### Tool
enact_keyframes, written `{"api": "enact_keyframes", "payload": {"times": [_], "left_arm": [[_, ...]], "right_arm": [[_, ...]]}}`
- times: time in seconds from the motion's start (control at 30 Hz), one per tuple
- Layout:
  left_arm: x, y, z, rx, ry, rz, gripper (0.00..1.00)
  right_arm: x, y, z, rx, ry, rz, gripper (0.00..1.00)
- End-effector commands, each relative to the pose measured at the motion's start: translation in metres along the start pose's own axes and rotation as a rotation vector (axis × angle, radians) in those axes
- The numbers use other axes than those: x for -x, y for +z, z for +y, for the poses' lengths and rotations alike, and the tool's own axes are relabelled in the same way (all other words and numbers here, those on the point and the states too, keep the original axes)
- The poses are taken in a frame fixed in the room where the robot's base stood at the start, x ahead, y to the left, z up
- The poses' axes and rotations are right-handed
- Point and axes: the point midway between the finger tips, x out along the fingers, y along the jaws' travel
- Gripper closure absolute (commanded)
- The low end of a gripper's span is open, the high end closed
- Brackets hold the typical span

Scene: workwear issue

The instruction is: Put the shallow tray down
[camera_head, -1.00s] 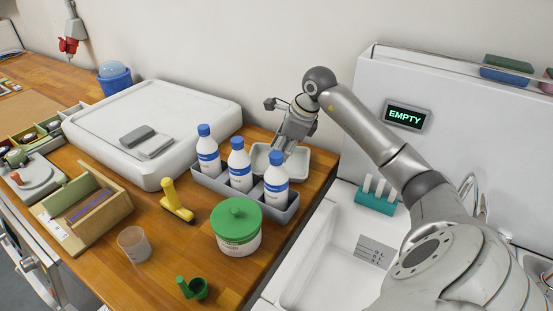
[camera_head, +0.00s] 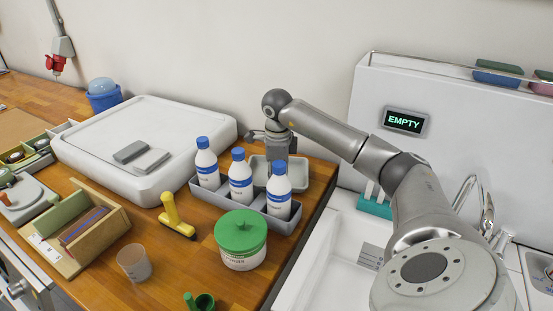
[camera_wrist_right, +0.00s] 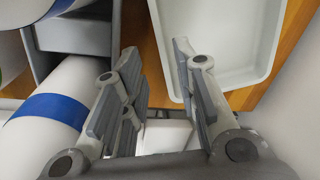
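The shallow tray (camera_head: 299,166) is pale grey and rectangular. In the head view it lies on the wooden counter behind the bottle caddy, partly hidden by a bottle and my gripper. The right wrist view shows its inside and near rim (camera_wrist_right: 222,40), with counter around it. My right gripper (camera_head: 278,158) points down at the tray's back left part. In the right wrist view its fingers (camera_wrist_right: 156,55) stand apart with nothing clamped between them, and the right finger overlaps the tray's edge. Whether it touches the rim I cannot tell. My left gripper is not in view.
A grey caddy (camera_head: 282,228) with three blue-capped bottles stands right in front of the tray. A green-lidded tub (camera_head: 241,238) is nearer. A large white lidded box (camera_head: 95,125) lies left, and a white sink (camera_head: 322,255) is right of the counter edge.

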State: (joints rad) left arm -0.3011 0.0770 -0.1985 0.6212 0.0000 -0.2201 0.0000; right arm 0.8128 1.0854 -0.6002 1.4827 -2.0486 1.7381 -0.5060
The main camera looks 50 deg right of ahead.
Motion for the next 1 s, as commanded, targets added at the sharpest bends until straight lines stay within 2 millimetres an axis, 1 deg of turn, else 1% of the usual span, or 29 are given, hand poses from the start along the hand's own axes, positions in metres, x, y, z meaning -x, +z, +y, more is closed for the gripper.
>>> {"api": "enact_keyframes", "payload": {"times": [0.07, 0.17, 0.3, 0.43, 0.53, 0.73, 0.93, 1.0], "left_arm": [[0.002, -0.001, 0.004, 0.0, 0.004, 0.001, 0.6], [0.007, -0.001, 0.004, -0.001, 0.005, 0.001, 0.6], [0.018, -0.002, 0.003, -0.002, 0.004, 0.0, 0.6], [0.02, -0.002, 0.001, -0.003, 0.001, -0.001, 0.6], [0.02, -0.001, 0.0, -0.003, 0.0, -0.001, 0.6], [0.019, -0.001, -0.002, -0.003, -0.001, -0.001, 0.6], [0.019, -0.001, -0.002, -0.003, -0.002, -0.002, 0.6], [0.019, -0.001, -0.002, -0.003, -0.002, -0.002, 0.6]], "right_arm": [[-0.004, 0.0, 0.0, 0.0, 0.001, 0.0, 0.72], [-0.013, 0.001, -0.002, 0.0, 0.002, 0.001, 0.72], [-0.034, 0.002, -0.005, 0.0, 0.004, 0.002, 0.72], [-0.051, 0.003, -0.005, 0.0, 0.002, 0.0, 0.72], [-0.056, 0.003, -0.006, 0.0, -0.001, -0.001, 0.72], [-0.056, 0.003, -0.006, 0.0, -0.002, -0.002, 0.72], [-0.056, 0.003, -0.006, 0.0, -0.001, -0.002, 0.98], [-0.056, 0.003, -0.006, 0.0, -0.001, -0.002, 1.0]]}}
